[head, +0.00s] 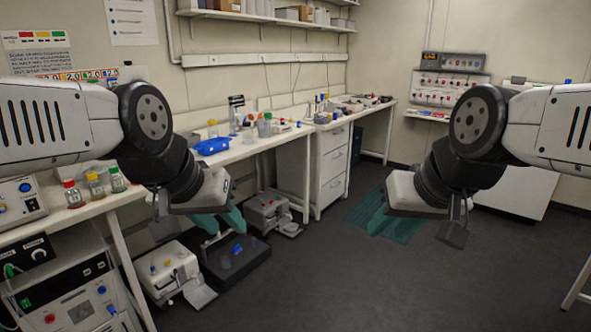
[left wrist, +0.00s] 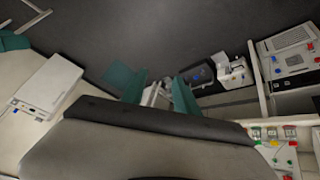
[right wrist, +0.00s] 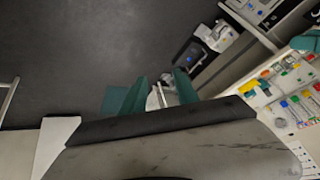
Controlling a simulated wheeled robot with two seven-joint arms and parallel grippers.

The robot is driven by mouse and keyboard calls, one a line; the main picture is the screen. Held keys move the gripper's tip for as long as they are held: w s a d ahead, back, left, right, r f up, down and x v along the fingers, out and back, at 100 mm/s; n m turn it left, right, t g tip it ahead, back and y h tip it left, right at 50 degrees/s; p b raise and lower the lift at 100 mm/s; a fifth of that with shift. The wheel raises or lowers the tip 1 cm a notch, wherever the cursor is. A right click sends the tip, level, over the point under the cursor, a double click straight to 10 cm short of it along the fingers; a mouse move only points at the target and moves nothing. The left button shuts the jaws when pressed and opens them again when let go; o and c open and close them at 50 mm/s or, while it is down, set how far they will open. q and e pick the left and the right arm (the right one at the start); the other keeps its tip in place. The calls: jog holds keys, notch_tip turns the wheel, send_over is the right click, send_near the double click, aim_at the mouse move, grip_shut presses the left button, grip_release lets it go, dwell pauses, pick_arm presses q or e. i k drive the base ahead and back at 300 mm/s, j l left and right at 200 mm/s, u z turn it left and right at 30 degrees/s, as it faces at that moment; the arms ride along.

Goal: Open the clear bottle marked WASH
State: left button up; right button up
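I cannot read the word WASH on any bottle. Three small capped bottles stand on the near-left bench in the head view: a red-capped bottle (head: 73,195), a yellow-capped bottle (head: 95,187) and a green-capped bottle (head: 117,181). Further back, a pale grey bottle (head: 264,128) stands among other small items; its label is too small to read. My left gripper (head: 219,222) hangs in front of the bench, its teal fingers apart and empty. My right gripper (head: 390,223) is over open floor to the right, fingers apart and empty. Neither gripper touches a bottle.
A blue tray (head: 212,146) sits on the long bench (head: 243,150). White machines (head: 168,272) and a black unit (head: 236,258) stand on the floor below. A drawer cabinet (head: 333,170) is under the bench. The floor (head: 350,290) ahead is clear.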

aim_at(246, 132)
jog(key=i+u, duration=0.1)
jog(key=i, duration=0.4)
jog(key=i+l+u, duration=0.1)
jog(key=i, duration=0.4)
jog(key=i+l+u, duration=0.1)
jog(key=i, duration=0.4)
jog(key=i+l+u, duration=0.1)
jog(key=i, duration=0.4)
jog(key=i+l+u, duration=0.4)
jog(key=i, duration=0.4)
jog(key=i+l+u, duration=0.4)
jog(key=i+l, duration=0.3)
